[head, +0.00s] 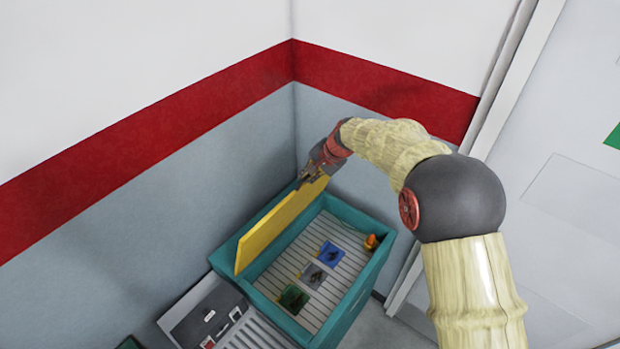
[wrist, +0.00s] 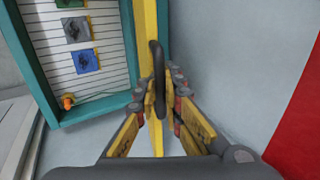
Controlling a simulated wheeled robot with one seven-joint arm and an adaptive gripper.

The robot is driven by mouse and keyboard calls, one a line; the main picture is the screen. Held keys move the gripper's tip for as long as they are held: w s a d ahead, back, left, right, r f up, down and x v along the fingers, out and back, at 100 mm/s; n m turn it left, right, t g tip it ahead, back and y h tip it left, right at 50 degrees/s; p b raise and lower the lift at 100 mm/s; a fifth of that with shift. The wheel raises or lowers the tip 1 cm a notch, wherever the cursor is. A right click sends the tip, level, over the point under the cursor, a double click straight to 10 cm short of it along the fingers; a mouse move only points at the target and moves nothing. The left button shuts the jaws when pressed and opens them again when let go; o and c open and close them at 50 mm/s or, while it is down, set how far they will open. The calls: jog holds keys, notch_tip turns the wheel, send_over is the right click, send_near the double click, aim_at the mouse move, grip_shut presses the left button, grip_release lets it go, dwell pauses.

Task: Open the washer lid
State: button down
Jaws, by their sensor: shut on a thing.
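The washer (head: 378,272) is a teal box in the corner, with a white slatted floor inside. Its yellow lid (head: 277,229) stands raised, nearly upright, along the left side, and the inside is exposed. In the wrist view the lid (wrist: 147,40) is seen edge-on, with a dark curved handle (wrist: 157,75) on it. My gripper (head: 314,174) is at the far upper end of the lid. In the wrist view my gripper (wrist: 161,98) has its fingers closed around the handle. The exact finger contact is partly hidden.
Inside the washer lie a blue square (head: 329,253), a grey square (head: 313,275), a green square (head: 293,298) and a small orange object (head: 372,242). Walls stand close behind and left. A grey panelled unit (head: 205,312) adjoins the front left. A door (head: 560,190) is at right.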

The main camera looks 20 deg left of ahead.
jog(key=shift+w+r, duration=0.1)
jog(key=shift+r, duration=0.1)
jog(key=c, duration=2)
grip_release()
jog(key=shift+f, duration=0.1)
jog(key=v, duration=1.2)
